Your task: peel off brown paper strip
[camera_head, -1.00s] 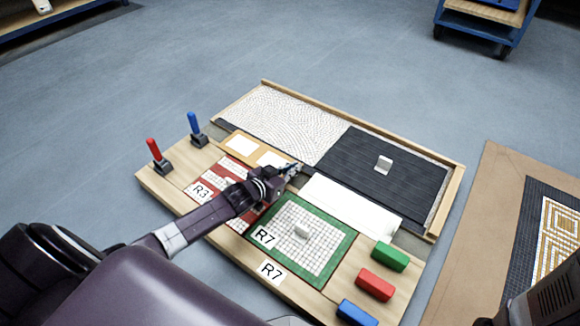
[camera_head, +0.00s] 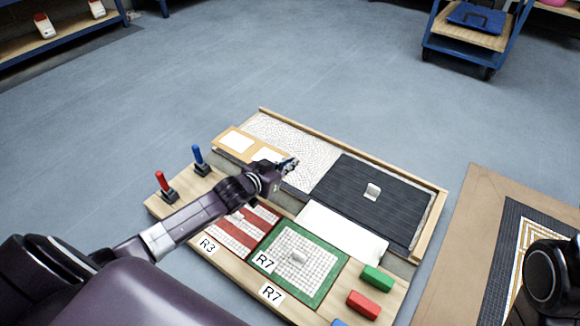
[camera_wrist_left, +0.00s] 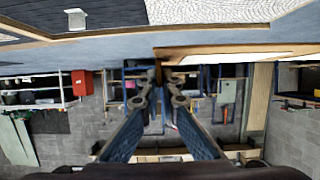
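The brown paper strip (camera_head: 253,149) is tan with two white rectangles. In the head view it shows over the near left edge of the white pebbled panel (camera_head: 312,142). My left gripper (camera_head: 289,164) is at the strip's right end. In the left wrist view the fingers (camera_wrist_left: 160,72) converge on a thin brown edge, and the pale strip (camera_wrist_left: 235,50) stretches to the right of them. The gripper looks shut on the strip. The strip appears raised off the board, though its exact height is unclear. My right gripper's fingers do not show; only a dark part of my right arm is at the lower right.
A dark ribbed panel (camera_head: 365,200) with a white knob adjoins the pebbled panel. A white sheet (camera_head: 342,232), a red-striped panel (camera_head: 240,232) and a green-framed panel (camera_head: 320,290) lie nearer. Red (camera_head: 166,184) and blue (camera_head: 199,158) handles stand at left. Green and red blocks lie at right.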

